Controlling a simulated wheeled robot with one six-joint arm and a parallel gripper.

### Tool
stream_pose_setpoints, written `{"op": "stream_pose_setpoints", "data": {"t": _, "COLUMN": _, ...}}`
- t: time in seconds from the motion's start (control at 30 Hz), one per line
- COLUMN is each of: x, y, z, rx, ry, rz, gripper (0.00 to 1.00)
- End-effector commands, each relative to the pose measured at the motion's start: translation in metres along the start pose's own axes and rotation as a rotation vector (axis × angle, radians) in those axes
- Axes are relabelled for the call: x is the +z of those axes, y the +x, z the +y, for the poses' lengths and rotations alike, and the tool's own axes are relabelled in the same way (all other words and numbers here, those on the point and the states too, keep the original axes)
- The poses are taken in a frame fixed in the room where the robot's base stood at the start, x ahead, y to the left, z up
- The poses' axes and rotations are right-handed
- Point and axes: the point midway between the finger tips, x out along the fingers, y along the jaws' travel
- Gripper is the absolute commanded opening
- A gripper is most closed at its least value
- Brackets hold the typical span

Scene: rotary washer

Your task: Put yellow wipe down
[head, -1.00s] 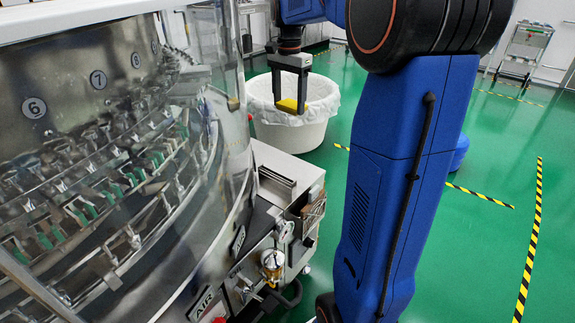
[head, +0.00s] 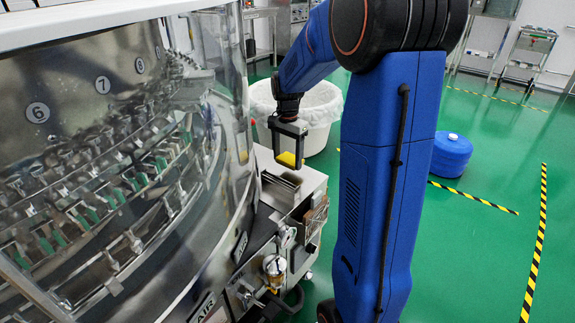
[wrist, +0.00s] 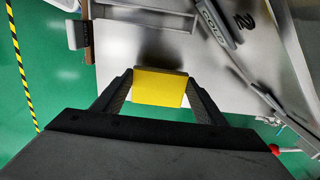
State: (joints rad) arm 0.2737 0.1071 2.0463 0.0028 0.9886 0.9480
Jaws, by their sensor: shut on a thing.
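The yellow wipe (head: 288,159) is held between the fingers of my gripper (head: 287,158), which is shut on it. In the head view the gripper points down and appears above the steel cart top (head: 312,180) beside the washer. In the wrist view the yellow wipe (wrist: 160,87) spans between both fingertips, with the steel surface (wrist: 140,45) behind it. I cannot tell the exact height of the wipe above that surface.
The glass-sided rotary washer (head: 100,150) fills the left. A white lined bin (head: 322,105) stands behind the gripper. A blue round container (head: 451,155) stands on the green floor (head: 480,250) to the right.

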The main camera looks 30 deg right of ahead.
Motion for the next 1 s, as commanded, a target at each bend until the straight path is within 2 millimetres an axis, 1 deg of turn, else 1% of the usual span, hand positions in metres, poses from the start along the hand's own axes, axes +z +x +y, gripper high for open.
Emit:
{"op": "stream_pose_setpoints", "data": {"t": 0.1, "x": 0.0, "y": 0.016, "z": 0.001, "rx": 0.003, "ry": 0.0, "rz": -0.002, "gripper": 0.41}}
{"op": "stream_pose_setpoints", "data": {"t": 0.23, "x": 0.0, "y": 0.03, "z": 0.0, "rx": 0.002, "ry": 0.0, "rz": -0.001, "gripper": 0.41}}
{"op": "stream_pose_setpoints", "data": {"t": 0.63, "x": 0.0, "y": 0.035, "z": 0.0, "rx": 0.001, "ry": 0.0, "rz": -0.001, "gripper": 0.41}}
{"op": "stream_pose_setpoints", "data": {"t": 0.67, "x": 0.0, "y": 0.034, "z": 0.0, "rx": 0.001, "ry": 0.0, "rz": -0.001, "gripper": 0.72}}
{"op": "stream_pose_setpoints", "data": {"t": 0.7, "x": 0.0, "y": 0.034, "z": 0.0, "rx": 0.001, "ry": 0.0, "rz": -0.001, "gripper": 0.82}}
{"op": "stream_pose_setpoints", "data": {"t": 0.73, "x": 0.0, "y": 0.034, "z": 0.0, "rx": 0.001, "ry": 0.0, "rz": -0.001, "gripper": 0.84}}
{"op": "stream_pose_setpoints", "data": {"t": 1.0, "x": 0.0, "y": 0.034, "z": 0.0, "rx": 0.001, "ry": 0.0, "rz": -0.001, "gripper": 0.84}}
